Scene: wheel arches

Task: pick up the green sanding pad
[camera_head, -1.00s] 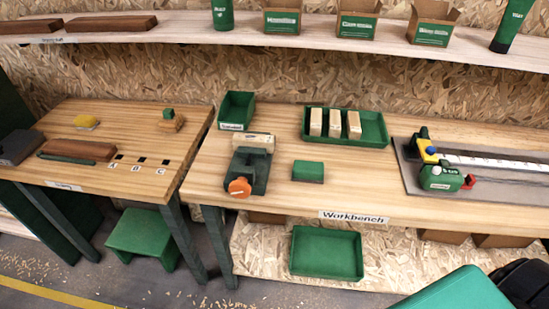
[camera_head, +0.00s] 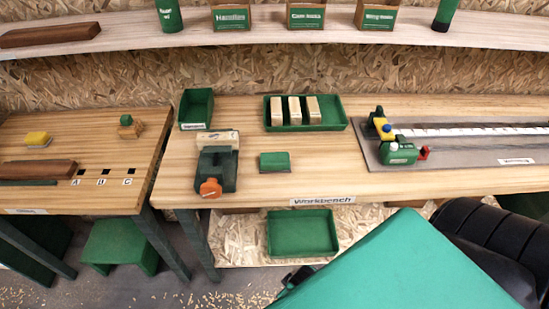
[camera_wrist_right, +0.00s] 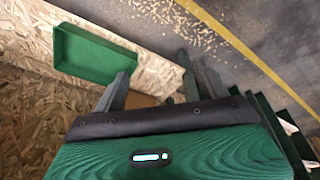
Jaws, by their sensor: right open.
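The green sanding pad (camera_head: 275,162), a small block with a green top and a darker lower edge, lies flat on the workbench (camera_head: 335,175) near its front edge. It sits right of a dark clamp-like tool with an orange knob. My right gripper (camera_wrist_right: 153,85) shows in the wrist view with its two dark fingers spread and nothing between them. In the head view a dark tip (camera_head: 298,276), apparently part of it, shows low in front of the bench, apart from the pad. The pad is not in the wrist view. My left gripper is not in view.
The clamp-like tool (camera_head: 216,170) stands left of the pad. A green tray (camera_head: 340,123) with pale blocks is behind it, and an open green bin (camera_head: 197,108) at back left. A measuring rig (camera_head: 470,150) is on the right. A lower green tray (camera_head: 302,233) sits below the bench front.

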